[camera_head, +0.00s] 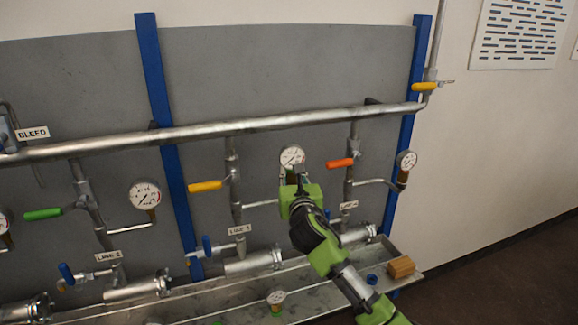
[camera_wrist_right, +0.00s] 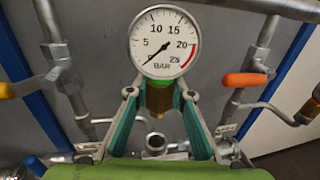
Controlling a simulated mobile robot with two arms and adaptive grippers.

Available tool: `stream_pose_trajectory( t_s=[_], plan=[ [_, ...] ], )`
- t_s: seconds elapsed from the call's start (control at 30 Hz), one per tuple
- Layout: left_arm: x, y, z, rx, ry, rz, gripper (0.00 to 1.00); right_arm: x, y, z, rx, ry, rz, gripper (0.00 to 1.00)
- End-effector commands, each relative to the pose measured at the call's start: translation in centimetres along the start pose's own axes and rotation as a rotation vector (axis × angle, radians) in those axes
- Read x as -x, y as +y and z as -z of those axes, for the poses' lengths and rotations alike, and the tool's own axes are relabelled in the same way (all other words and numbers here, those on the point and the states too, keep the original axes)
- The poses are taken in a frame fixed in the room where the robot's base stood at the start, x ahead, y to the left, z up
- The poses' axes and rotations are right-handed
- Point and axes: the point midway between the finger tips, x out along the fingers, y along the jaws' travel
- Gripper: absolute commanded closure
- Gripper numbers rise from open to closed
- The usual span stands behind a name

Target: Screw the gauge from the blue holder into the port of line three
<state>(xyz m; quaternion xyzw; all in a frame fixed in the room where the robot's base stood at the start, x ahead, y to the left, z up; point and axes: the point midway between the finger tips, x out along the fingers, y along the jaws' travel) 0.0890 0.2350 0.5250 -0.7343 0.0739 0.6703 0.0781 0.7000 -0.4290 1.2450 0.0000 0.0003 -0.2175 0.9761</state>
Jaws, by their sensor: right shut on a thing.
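My right gripper (camera_head: 299,176) is shut on the brass stem of a round white pressure gauge (camera_head: 292,156). In the right wrist view, the gauge (camera_wrist_right: 164,42) is upright above the fingers, its dial facing the camera. The line three label (camera_head: 239,230) hangs on the pipe left of my gripper. Line three's thin side branch (camera_head: 262,204) runs right and passes behind my gripper. An open round fitting (camera_wrist_right: 155,143), apparently the port, shows below the gauge stem and apart from it. A small blue ring, apparently the blue holder (camera_head: 372,279), sits empty in the tray. My left gripper is out of view.
Lines beside it carry fitted gauges (camera_head: 145,195) (camera_head: 407,159). A yellow valve handle (camera_head: 205,186) and an orange one (camera_head: 340,163) stick out either side. The metal tray (camera_head: 335,270) holds another gauge (camera_head: 276,298) and a tan block (camera_head: 401,267).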

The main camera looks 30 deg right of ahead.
Motion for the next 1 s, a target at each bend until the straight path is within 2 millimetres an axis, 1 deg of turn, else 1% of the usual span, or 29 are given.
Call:
stream_pose_trajectory(
  t_s=[0.23, 0.4, 0.43, 0.5, 0.7, 0.83, 1.0],
  plan=[
    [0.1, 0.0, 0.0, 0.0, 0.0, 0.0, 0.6, 0.0, 0.0, -0.1, 0.0, -0.002, -0.001, 1.0],
    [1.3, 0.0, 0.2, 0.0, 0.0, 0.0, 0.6, 0.1, 0.0, -0.4, 0.002, 0.0, -0.003, 1.0],
    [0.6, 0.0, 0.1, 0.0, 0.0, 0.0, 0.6, 0.1, 0.1, 0.4, 0.002, 0.001, -0.003, 1.0],
    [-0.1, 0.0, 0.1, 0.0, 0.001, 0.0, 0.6, 0.1, 0.1, 1.4, 0.001, 0.0, -0.003, 1.0],
    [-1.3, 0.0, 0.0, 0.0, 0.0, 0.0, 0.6, 0.1, 0.0, 3.4, 0.001, -0.001, -0.001, 1.0],
    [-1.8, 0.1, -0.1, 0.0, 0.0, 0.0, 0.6, 0.1, 0.0, 4.3, 0.0, -0.001, -0.002, 1.0],
    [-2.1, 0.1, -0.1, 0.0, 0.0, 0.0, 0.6, 0.1, 0.0, 4.9, 0.001, -0.002, -0.002, 1.0]
  ],
)
